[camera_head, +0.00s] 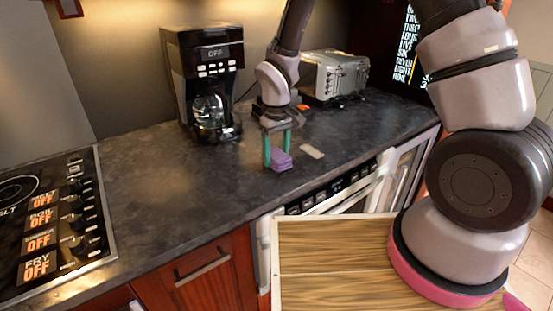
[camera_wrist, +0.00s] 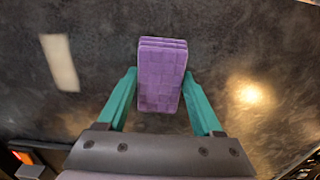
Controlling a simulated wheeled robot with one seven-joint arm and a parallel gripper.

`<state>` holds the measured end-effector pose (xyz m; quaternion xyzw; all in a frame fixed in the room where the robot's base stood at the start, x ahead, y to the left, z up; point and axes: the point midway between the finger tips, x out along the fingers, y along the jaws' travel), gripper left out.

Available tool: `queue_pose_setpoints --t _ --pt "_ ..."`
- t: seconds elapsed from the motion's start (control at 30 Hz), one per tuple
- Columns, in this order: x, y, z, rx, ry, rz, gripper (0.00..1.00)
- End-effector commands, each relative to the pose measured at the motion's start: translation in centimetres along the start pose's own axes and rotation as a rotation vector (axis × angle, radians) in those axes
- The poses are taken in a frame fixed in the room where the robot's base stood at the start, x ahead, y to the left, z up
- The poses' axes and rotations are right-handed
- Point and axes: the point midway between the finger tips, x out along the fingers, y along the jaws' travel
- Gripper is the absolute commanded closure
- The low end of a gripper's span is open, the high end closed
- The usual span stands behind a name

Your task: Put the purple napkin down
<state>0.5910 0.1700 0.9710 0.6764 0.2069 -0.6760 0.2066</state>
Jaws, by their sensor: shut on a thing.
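The purple napkin (camera_head: 281,161) is a small folded block with several layers at the front of the dark countertop (camera_head: 170,190). In the wrist view the napkin (camera_wrist: 161,75) stands out between the teal fingers. My gripper (camera_head: 278,158) points down over the counter, shut on the napkin. In the wrist view my gripper (camera_wrist: 160,90) has a finger on each side of the napkin. I cannot tell whether the napkin's underside touches the counter.
A small pale flat piece (camera_head: 312,151) lies on the counter right of the napkin. A coffee maker (camera_head: 207,80) and a silver toaster (camera_head: 335,75) stand behind. A stove (camera_head: 55,220) is at the left. The counter between the stove and my gripper is clear.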

Motion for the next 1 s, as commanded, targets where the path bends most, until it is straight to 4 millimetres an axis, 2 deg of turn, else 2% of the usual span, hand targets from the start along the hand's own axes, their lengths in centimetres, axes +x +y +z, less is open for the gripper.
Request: queue_pose_setpoints --t 0.1,0.47,0.5,0.53,0.57,0.87,1.0 --pt "1.6 0.0 0.1 0.0 -0.002 0.0 0.93" --pt "1.9 0.0 0.0 0.001 -0.001 0.0 0.93" --pt "1.9 0.0 0.0 0.001 0.0 0.0 0.17" --pt "1.8 0.0 0.0 0.001 0.0 0.0 0.06" --pt "1.8 0.0 0.0 0.001 0.0 0.0 0.03" --pt "1.8 0.0 0.0 0.0 0.0 0.0 0.03" --pt "0.6 0.0 -0.1 0.0 0.003 0.0 0.03"
